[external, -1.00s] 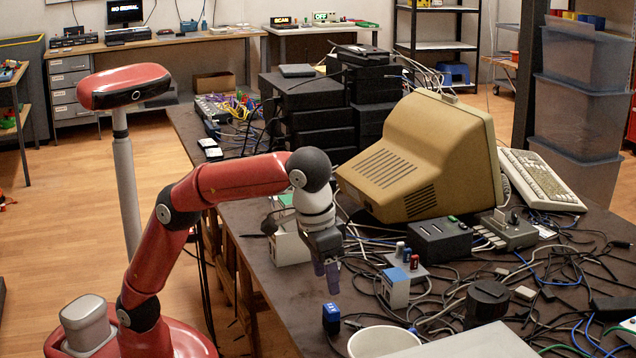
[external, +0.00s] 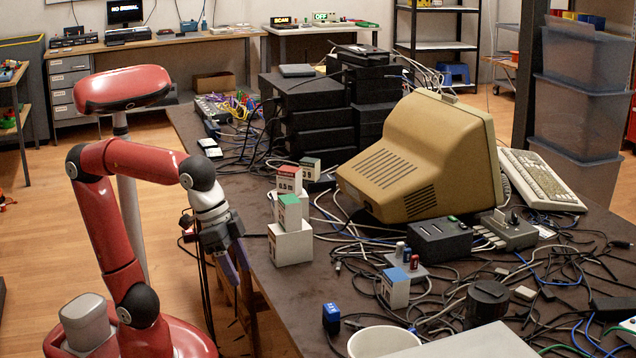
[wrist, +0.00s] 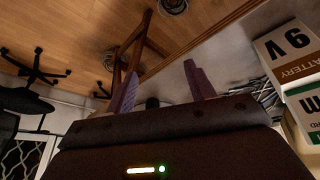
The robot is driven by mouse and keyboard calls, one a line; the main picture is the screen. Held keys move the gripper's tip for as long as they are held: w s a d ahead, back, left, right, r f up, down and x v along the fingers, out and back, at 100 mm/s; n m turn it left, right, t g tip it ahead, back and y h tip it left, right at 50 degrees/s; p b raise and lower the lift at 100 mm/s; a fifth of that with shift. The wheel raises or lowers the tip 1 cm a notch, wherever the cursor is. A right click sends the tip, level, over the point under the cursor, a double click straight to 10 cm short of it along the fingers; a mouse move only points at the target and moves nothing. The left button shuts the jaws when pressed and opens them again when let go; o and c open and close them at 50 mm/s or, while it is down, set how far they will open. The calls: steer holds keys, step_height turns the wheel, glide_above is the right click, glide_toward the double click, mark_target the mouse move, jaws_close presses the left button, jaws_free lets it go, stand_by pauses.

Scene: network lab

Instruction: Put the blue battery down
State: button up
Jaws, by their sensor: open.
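A small blue block (external: 331,318), which looks like the blue battery, stands upright on the dark table (external: 290,300) near its front edge in the external view. Nothing holds it. My gripper (external: 238,275) is open and empty, low at the table's left edge and well to the left of the blue block. In the wrist view, the two purple fingers of my gripper (wrist: 160,85) are spread with nothing between them. The blue block cannot be made out in the wrist view.
White boxes with red and green tops (external: 291,242) are stacked near the left edge. A blue-topped box (external: 395,290), a small cell holder (external: 407,268), a white cup (external: 382,340) and tangled cables lie right of there. A beige monitor (external: 425,160) stands behind.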

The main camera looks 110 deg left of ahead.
steer(key=s+f+m+t, duration=0.1)
steer(key=s+f+m, duration=0.1)
steer(key=s+f, duration=0.7)
steer(key=shift+s+a+f, duration=0.3)
steer(key=shift+s+f, duration=0.1)
steer(key=shift+f, duration=0.55)
